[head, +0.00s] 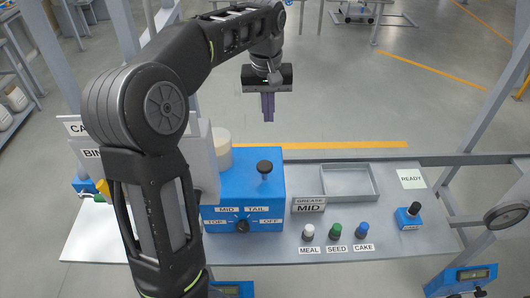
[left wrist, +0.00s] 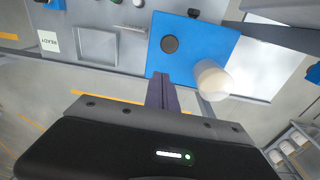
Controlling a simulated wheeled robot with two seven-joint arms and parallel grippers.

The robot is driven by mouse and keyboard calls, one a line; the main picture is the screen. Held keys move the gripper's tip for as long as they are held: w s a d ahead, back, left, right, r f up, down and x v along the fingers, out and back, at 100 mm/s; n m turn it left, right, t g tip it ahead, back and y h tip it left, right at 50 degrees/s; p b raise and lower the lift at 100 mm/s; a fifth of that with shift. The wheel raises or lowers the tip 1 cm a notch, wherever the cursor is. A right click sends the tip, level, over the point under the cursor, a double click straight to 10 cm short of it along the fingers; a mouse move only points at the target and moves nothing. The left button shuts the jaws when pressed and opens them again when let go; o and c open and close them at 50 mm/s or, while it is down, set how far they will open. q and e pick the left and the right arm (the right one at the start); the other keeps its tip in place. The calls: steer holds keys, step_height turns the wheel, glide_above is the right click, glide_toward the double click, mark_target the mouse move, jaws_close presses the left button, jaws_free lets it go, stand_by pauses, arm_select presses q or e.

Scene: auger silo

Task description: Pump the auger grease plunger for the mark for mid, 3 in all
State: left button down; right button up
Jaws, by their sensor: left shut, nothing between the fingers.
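The blue grease box (head: 258,187) stands on the grey bench with a black plunger knob (head: 264,167) on a thin stem on its top. The knob also shows in the left wrist view (left wrist: 170,44). A black selector dial (head: 242,226) on the box's front sits among the labels TOP, MID, TAIL and OFF; its pointing is too small to tell. A sign (head: 309,205) to the right reads GREASE MID. My left gripper (head: 268,119) is shut and empty, above the box and apart from the knob. My right gripper is not in view.
White, green and blue knobs (head: 334,231) labelled MEAL, SEED and CAKE stand at the front. A grey tray (head: 349,181), a READY card (head: 411,179) and a small blue block with a black knob (head: 408,217) lie right. A pale cylinder (left wrist: 212,80) is beside the box.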

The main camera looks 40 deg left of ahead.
arm_select(q)
steer(key=shift+s+d+f+g, duration=0.15)
steer(key=shift+s+g, duration=0.35)
steer(key=shift+s, duration=0.6)
steer(key=shift+f, duration=0.1)
steer(key=b, duration=0.6)
glide_above(265, 164)
step_height(265, 164, down, 6)
step_height(265, 164, down, 8)
steer(key=shift+s+r+p, duration=0.1)
steer(key=shift+p, duration=0.9)
